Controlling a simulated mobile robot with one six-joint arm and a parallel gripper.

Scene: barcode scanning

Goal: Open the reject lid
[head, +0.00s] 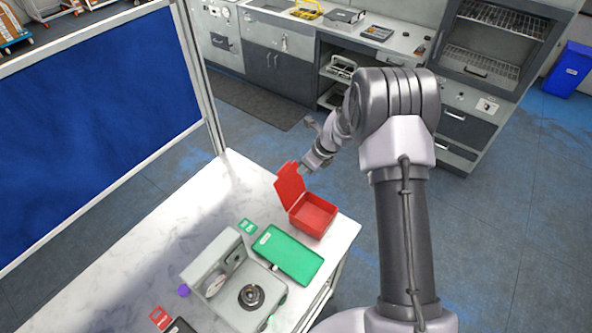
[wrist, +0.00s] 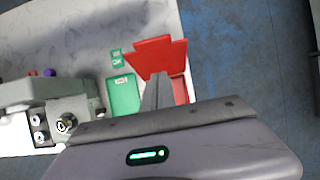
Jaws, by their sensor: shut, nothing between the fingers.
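The red reject box (head: 313,216) stands at the far right corner of the table, and its inside shows in the head view. Its red lid (head: 290,185) is raised, standing up and leaning back from the box's left edge. In the wrist view the lid (wrist: 158,55) spreads above the box (wrist: 180,90). My gripper (head: 306,169) is right at the lid's upper right edge in the head view; I cannot tell if it touches. In the wrist view the shut fingers (wrist: 157,90) point toward the lid, with nothing between them.
A green tray (head: 289,254) lies beside the red box, with a small green card (head: 247,227) near it. A grey scanner machine (head: 232,283) stands nearer, with a purple knob (head: 184,290) beside it. The table's back left (head: 215,200) is bare. A blue partition (head: 95,125) stands behind the table.

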